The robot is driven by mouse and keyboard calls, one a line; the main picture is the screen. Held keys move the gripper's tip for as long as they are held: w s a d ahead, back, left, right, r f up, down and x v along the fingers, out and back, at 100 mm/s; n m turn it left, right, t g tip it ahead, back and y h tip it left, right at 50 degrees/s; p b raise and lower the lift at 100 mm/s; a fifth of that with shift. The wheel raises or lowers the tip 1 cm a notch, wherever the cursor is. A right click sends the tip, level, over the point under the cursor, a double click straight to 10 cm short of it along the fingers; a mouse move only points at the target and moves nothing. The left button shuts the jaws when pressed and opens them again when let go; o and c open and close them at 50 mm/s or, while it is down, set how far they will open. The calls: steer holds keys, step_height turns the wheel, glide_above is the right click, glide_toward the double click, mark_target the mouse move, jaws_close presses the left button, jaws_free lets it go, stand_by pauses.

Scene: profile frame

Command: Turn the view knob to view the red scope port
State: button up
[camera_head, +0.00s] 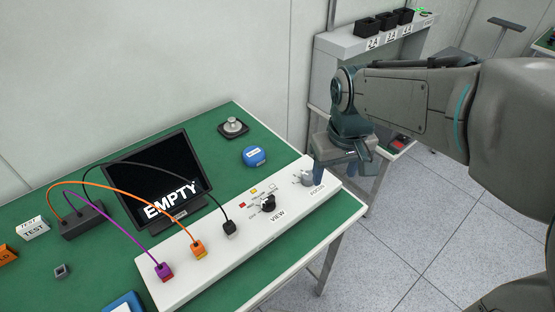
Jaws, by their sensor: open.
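The black view knob (268,204) stands on the white panel (215,274), above the word VIEW. Small red, yellow and white marks lie around it; the knob's exact pointing is too small to tell. A purple plug (164,270) sits in a port with red showing at its base, near the panel's left end. The monitor (157,177) behind the panel reads EMPTY. My gripper (345,184) is open and empty, pointing down by the panel's right end. It is right of the view knob and apart from it.
A grey focus knob (304,178) stands between the view knob and my gripper. An orange plug (199,249) and a black plug (230,228) sit in the panel, with cables arching to a dark box (82,221). A blue round object (254,156) lies behind the panel.

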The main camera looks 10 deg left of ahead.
mark_target(268, 199)
steer(key=w+a+f+n+g, duration=0.1)
steer(key=w+a+n, duration=0.1)
steer(key=a, duration=0.6)
steer(key=w+a+f+n, duration=0.2)
steer(key=a+n, duration=0.1)
steer(key=a, duration=0.4)
step_height(268, 199, down, 14)
steer(key=shift+s+a+r+p, duration=0.1)
steer(key=shift+s+r+p, duration=0.1)
steer(key=shift+p, duration=0.65)
steer(key=c, duration=1)
